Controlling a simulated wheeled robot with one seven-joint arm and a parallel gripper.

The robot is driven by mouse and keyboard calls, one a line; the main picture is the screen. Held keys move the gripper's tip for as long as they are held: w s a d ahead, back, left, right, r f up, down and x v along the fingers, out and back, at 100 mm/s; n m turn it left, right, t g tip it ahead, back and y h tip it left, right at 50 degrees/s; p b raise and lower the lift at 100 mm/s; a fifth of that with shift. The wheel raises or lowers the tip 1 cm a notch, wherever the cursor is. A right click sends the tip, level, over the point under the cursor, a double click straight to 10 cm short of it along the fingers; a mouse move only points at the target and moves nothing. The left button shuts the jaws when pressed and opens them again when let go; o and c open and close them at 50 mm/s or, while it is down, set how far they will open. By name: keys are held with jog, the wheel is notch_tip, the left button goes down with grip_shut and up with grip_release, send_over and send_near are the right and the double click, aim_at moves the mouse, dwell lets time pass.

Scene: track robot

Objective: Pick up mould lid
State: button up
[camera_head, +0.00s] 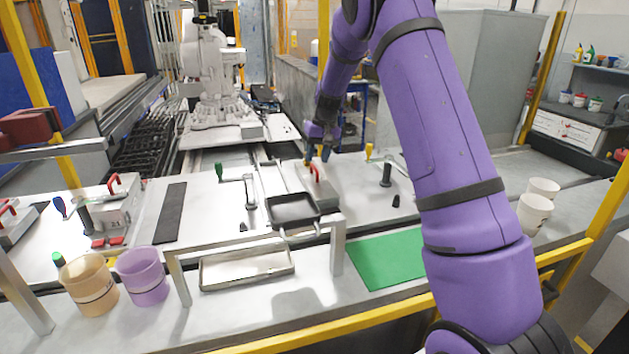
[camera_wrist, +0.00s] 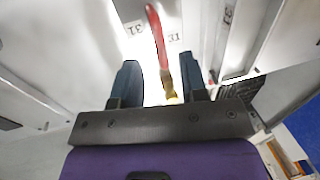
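The mould lid (camera_head: 320,192) is a light grey block with a red handle (camera_head: 315,172) on top, on the bench behind the black-rimmed tray. In the wrist view the red handle (camera_wrist: 158,38) stands out from the pale lid, with number labels beside it. My gripper (camera_head: 318,157) is just above and behind the lid in the head view. In the wrist view my gripper (camera_wrist: 160,66) has its two dark fingers apart, with the handle lying between them in the picture. I cannot tell whether the fingers touch it.
A metal frame (camera_head: 255,232) and a black-rimmed tray (camera_head: 293,209) stand in front of the lid. Another red-handled mould (camera_head: 108,207) is at left. An orange cup (camera_head: 90,285) and a purple cup (camera_head: 143,276) stand at front left. A green mat (camera_head: 385,260) lies bare at front right.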

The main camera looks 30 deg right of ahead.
aim_at(314, 166)
jog(key=f, duration=0.2)
jog(key=a+f, duration=0.1)
jog(key=f, duration=0.1)
jog(key=shift+s+f, duration=0.1)
jog(key=shift+f, duration=0.05)
grip_shut()
jog(key=shift+r, duration=1.9)
jog(key=s+a+r, duration=0.1)
jog(key=s+a, duration=0.2)
jog(key=s, duration=1.2)
jog(key=shift+s+a+r, duration=0.15)
jog(key=shift+s, duration=0.15)
